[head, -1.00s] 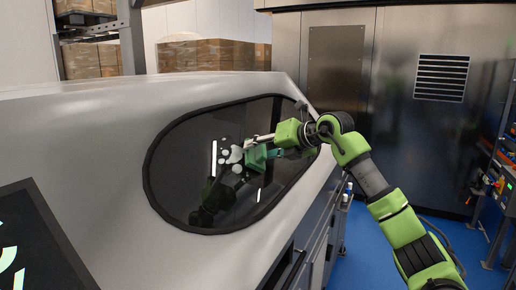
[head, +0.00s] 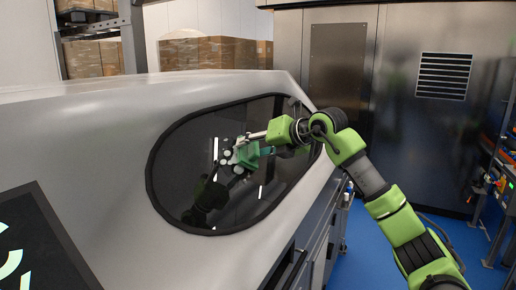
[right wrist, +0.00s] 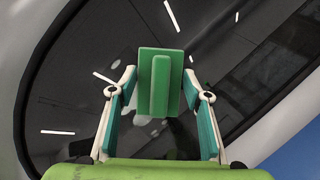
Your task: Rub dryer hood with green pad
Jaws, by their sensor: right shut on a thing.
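The dryer hood (head: 110,130) is a large pale metal casing filling the left of the head view. It has a dark oval window (head: 185,175) with a black rim. My right gripper (head: 252,146) is shut on the green pad (head: 247,155) in front of the window glass. In the right wrist view the green pad (right wrist: 147,80) shows as a flat block with a raised ridge, between the fingertips of my right gripper (right wrist: 160,90). The dark glass lies behind it, with a pale reflection close by. I cannot tell whether the pad touches the glass. My left gripper is not in view.
A dark screen panel (head: 40,245) is on the hood at lower left. Stacked cartons (head: 210,52) stand behind the hood. A steel cabinet with a vent (head: 443,76) stands at the back right. Blue floor (head: 375,255) is open to the right of the hood.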

